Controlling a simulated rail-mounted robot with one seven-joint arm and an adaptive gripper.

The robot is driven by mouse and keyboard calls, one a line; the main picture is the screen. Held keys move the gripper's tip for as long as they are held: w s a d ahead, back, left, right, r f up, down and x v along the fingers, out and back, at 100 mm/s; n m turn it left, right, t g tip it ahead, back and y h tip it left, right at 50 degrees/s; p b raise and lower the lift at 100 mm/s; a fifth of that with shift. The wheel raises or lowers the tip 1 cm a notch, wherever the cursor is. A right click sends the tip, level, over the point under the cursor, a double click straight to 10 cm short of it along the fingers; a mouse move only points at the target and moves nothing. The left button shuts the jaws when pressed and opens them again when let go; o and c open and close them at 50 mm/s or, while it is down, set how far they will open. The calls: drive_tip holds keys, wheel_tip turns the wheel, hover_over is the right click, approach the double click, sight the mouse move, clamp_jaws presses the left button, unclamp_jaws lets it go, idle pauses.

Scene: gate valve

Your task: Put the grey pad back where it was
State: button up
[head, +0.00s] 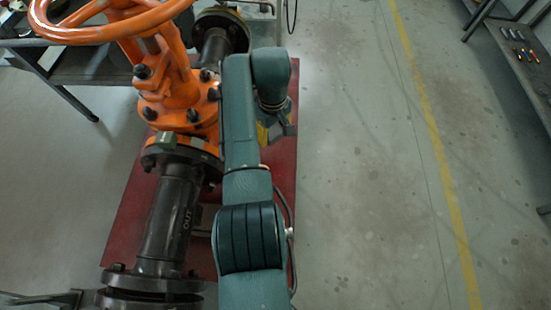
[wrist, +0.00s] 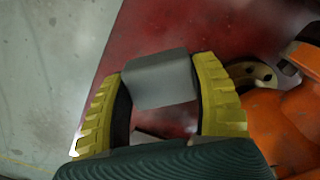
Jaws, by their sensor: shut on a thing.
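The grey pad (wrist: 160,80) is between the two yellow fingers of my gripper (wrist: 163,92) in the wrist view. The gripper is shut on it, with one finger at each side. The pad is above the red base plate (wrist: 172,26); whether it touches anything below is hidden. In the head view my gripper (head: 272,128) is just right of the orange gate valve (head: 178,92), over the right part of the red plate, and is mostly covered by my arm.
A dark pipe marked OUT (head: 172,215) runs toward the front from the valve's flange. A small grey-green block (head: 166,142) sits on that flange. The orange handwheel (head: 110,22) stands upper left. Grey floor (head: 360,180) is clear to the right, up to a dark shelf (head: 522,65).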

sight(274, 154)
wheel_tip(274, 154, down, 10)
drive_tip(key=b, duration=0.5)
drive_tip(key=shift+s+f, duration=0.1)
drive_tip(key=shift+f, duration=0.15)
drive_tip(key=shift+f, duration=0.15)
drive_tip(key=o, duration=1.2)
